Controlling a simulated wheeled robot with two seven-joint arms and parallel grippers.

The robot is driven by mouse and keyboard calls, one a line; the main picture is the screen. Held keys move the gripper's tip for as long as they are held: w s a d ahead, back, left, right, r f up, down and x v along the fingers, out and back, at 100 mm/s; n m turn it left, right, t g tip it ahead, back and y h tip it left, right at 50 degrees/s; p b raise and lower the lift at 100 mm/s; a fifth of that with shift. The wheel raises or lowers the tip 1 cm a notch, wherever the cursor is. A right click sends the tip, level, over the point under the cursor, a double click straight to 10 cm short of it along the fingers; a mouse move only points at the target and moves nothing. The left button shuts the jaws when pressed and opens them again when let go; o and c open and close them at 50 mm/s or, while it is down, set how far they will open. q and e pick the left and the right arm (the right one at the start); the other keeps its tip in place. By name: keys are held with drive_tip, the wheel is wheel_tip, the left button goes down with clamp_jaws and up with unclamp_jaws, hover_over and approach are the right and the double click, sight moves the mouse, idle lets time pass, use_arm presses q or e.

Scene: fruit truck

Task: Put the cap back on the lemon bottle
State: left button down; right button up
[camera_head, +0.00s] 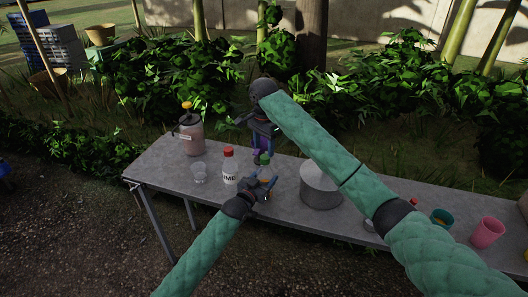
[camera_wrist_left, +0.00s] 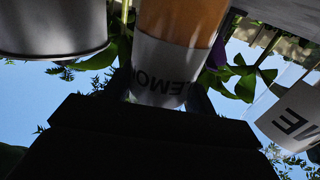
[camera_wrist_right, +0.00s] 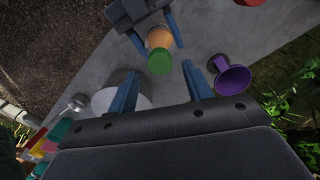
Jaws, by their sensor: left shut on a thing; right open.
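The lemon bottle (camera_head: 265,182) is held by my left gripper (camera_head: 262,186) above the table, its orange body and white LEMON label (camera_wrist_left: 160,70) showing in the left wrist view. The green cap (camera_wrist_right: 160,62) is at the mouth end of the bottle, in line with it; I cannot tell whether it is seated. It also shows in the head view (camera_head: 264,158). My right gripper (camera_wrist_right: 160,72) is open, its blue fingers on either side of the cap with gaps on both sides. In the head view the right gripper (camera_head: 263,150) is above the left one.
A grey pot (camera_head: 320,186) stands close on the right. A purple cup-like thing (camera_wrist_right: 233,79) is beside my right gripper. A dispenser (camera_head: 191,137) stands at the back left.

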drive_tip(key=shift+r, duration=0.3)
